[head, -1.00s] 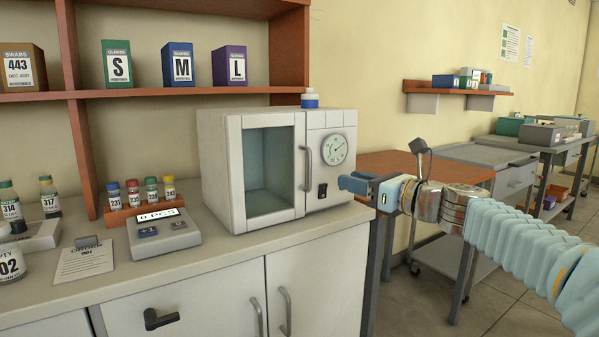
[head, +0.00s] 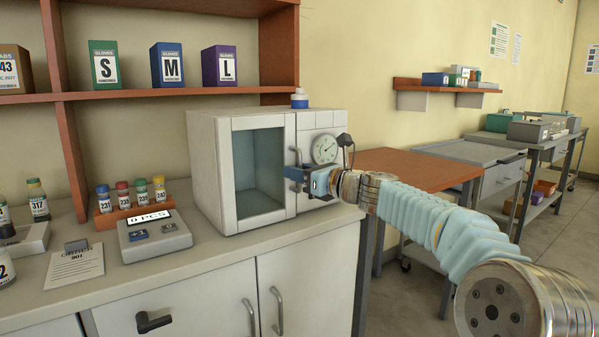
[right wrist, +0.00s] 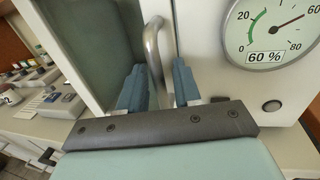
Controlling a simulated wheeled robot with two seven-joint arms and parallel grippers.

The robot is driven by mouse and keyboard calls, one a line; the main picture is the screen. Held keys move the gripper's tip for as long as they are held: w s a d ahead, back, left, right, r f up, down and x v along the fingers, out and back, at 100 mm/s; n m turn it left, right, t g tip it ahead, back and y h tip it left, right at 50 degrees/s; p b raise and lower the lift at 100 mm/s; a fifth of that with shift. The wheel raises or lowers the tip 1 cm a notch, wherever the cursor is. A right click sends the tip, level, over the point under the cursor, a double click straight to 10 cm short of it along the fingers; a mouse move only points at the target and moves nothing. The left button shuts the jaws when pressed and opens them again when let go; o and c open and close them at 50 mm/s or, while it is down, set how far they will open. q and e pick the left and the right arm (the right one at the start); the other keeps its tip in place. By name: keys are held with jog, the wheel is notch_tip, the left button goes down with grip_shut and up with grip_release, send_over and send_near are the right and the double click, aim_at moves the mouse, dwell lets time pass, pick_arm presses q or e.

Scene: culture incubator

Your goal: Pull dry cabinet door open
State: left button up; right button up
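The dry cabinet (head: 225,170) is a white box on the counter with a glass-fronted door (head: 258,172), which looks shut. Its vertical metal handle (head: 297,157) is on the door's right edge, beside the dial. My right gripper (head: 292,180) is at the lower part of this handle. In the right wrist view the handle (right wrist: 154,50) runs down between the two blue fingers of my right gripper (right wrist: 160,85). The fingers are apart, one on each side of the handle, with gaps visible. The handle's lower end is hidden behind the gripper body. My left gripper is not in view.
A round dial (head: 325,149) is on the cabinet's right panel. A small scale (head: 155,237) and a rack of vials (head: 130,206) stand left of the cabinet. The counter in front of the door is narrow and clear. A brown table (head: 410,168) stands to the right.

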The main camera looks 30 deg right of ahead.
grip_shut()
jog(key=shift+s, duration=0.1)
